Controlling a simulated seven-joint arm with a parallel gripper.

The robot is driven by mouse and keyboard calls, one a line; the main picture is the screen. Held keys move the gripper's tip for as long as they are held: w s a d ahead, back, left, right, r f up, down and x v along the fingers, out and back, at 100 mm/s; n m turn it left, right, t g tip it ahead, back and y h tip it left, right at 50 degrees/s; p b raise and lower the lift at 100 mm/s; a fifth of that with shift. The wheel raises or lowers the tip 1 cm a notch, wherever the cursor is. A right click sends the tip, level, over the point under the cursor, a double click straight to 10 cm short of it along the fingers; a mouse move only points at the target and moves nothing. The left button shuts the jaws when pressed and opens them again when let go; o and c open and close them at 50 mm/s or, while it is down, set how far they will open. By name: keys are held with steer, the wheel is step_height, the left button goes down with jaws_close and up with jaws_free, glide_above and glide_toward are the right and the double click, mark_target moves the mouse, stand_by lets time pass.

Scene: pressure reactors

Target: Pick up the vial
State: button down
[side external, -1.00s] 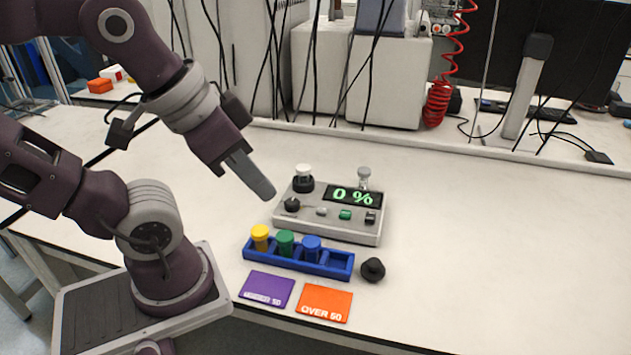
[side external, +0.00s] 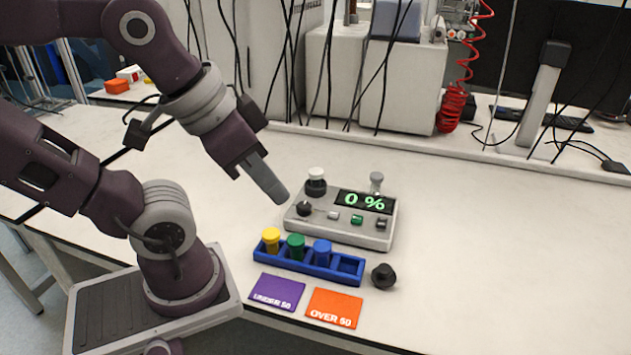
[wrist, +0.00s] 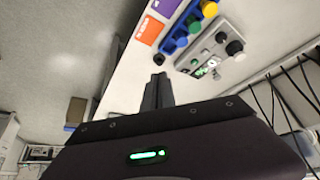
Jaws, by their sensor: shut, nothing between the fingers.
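Three vials stand upright in a blue rack (side external: 345,279): one with a yellow cap (side external: 271,240), one green (side external: 296,246) and one blue (side external: 322,252). The rack's right slot looks empty. In the wrist view the yellow (wrist: 209,9), green (wrist: 194,24) and blue (wrist: 181,42) tops show beyond my fingers, to the upper right. My gripper (side external: 280,196) is shut and empty, tilted down, in the air above and behind the rack near the device's left edge. Its fingers (wrist: 158,80) are together in the wrist view and touch no vial.
A grey device (side external: 345,232) reading "0 %" stands behind the rack, with a white-topped piece (side external: 316,175) and grey knob (side external: 376,178) on it. A black knob (side external: 383,276) lies right of the rack. Purple (side external: 277,291) and orange (side external: 334,307) cards lie in front. The right table is clear.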

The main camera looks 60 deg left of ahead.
steer(key=c, duration=0.9)
jaws_free()
steer(key=n+g, duration=0.6)
steer(key=n, duration=1.1)
glide_above(316, 171)
steer(key=f, duration=1.2)
steer(key=shift+d+f, duration=0.4)
steer(key=f, duration=0.7)
steer(key=shift+a+f, duration=0.25)
steer(key=shift+a, duration=0.15)
